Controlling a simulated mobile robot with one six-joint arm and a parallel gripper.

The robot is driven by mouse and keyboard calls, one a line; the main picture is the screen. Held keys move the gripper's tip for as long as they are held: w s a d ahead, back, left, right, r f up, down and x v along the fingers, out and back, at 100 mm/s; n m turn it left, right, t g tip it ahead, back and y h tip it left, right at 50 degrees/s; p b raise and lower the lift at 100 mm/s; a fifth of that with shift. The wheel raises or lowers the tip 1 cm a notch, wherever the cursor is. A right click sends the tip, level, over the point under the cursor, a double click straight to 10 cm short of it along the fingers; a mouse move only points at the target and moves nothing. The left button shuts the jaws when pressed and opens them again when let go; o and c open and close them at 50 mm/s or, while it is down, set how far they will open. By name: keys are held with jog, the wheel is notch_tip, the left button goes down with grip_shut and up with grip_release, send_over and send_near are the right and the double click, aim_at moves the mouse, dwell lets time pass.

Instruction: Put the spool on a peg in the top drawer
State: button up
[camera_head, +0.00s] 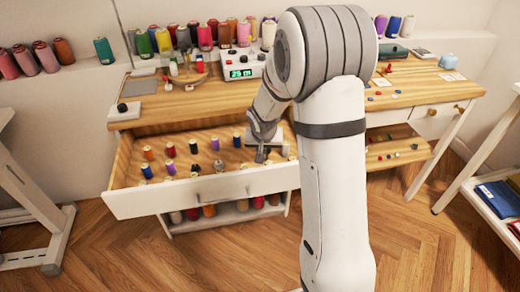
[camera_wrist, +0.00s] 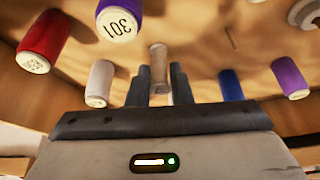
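The top drawer (camera_head: 200,192) is pulled out below the tabletop, with several coloured spools standing in it in rows. My gripper (camera_head: 262,152) points down into the right part of this drawer. In the wrist view, a beige spool (camera_wrist: 158,58) sits between the two fingertips of my gripper (camera_wrist: 160,78), which close in on its sides. Whether its lower end is around a peg is hidden. Near it stand a white spool (camera_wrist: 100,82), a blue spool (camera_wrist: 230,84), a purple spool (camera_wrist: 290,78) and a red spool (camera_wrist: 43,40).
A purple spool marked 301 (camera_wrist: 119,18) stands beyond the fingers. The tabletop (camera_head: 210,98) holds a digital display (camera_head: 243,68); more spools line the back. A lower shelf (camera_head: 225,215) holds further spools. Side furniture stands left and right; the wooden floor (camera_head: 200,255) in front is clear.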

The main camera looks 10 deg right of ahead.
jog(key=o, duration=0.5)
jog(key=shift+c, duration=0.2)
jog(key=shift+r, duration=0.1)
jog(key=s+r+n+p, duration=0.1)
jog(key=s+r+p, duration=0.4)
jog(key=s+r, duration=0.45)
jog(key=s+r+p, duration=0.5)
jog(key=s+r, duration=0.1)
jog(key=r, duration=0.7)
jog(key=s+a+r+n+g+y+p, duration=0.1)
jog(key=s+r+p, duration=0.4)
jog(key=s, duration=0.8)
notch_tip(320, 180, up, 3)
jog(key=shift+r+n+g, duration=0.1)
jog(key=shift+n+g, duration=0.2)
jog(key=shift+n, duration=0.2)
